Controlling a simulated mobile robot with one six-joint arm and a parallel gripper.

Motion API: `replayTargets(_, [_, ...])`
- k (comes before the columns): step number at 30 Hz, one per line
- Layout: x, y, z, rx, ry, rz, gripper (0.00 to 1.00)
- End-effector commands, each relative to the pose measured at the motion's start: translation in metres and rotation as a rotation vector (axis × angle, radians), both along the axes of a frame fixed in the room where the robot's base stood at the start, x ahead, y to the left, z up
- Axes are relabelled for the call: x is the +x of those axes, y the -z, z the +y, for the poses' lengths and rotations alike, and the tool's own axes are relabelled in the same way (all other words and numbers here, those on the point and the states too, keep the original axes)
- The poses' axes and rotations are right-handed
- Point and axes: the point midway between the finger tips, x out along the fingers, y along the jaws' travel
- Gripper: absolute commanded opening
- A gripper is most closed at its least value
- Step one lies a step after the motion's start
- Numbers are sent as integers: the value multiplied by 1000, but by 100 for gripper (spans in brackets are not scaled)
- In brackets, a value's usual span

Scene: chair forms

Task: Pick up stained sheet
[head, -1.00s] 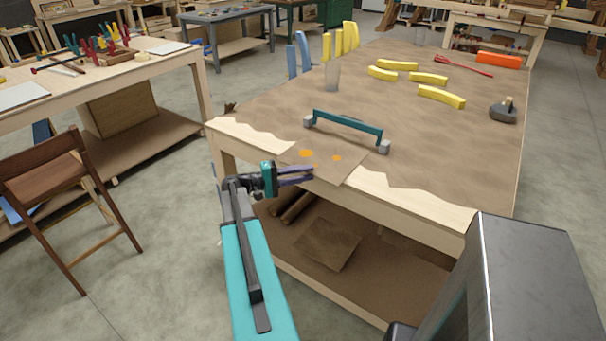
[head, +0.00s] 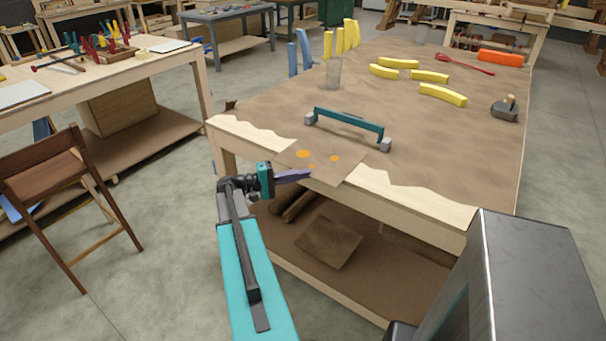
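The stained sheet (head: 322,172) is a thin brown sheet with orange spots. It lies at the near edge of the long workbench, with its front part reaching past the bench edge. My gripper (head: 306,174) is at the sheet's front left edge, reaching in from the left. Its purple fingers are together and look shut on the sheet's edge. The exact contact is too small to make out.
A teal bar with grey end blocks (head: 348,124) stands just behind the sheet on the workbench (head: 450,205). Yellow curved pieces (head: 442,95), a clear cup (head: 333,74) and a dark tool (head: 505,109) are farther back. A brown chair (head: 45,170) stands at left.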

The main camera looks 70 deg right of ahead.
Motion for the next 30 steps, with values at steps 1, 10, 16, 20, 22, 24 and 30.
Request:
replayTargets(1, [0, 1, 1, 1, 0, -1, 0])
replayTargets(10, [0, 0, 2, 1, 1, -1, 5])
replayTargets(16, [0, 0, 1, 1, 1, -1, 23])
replayTargets(20, [0, 0, 1, 0, 1, 0, 23])
replayTargets(22, [0, 0, 2, 0, 1, 0, 23])
replayTargets(24, [1, 0, 2, 0, 1, 0, 23])
replayTargets(30, [10, 1, 9, 0, 0, 0, 23])
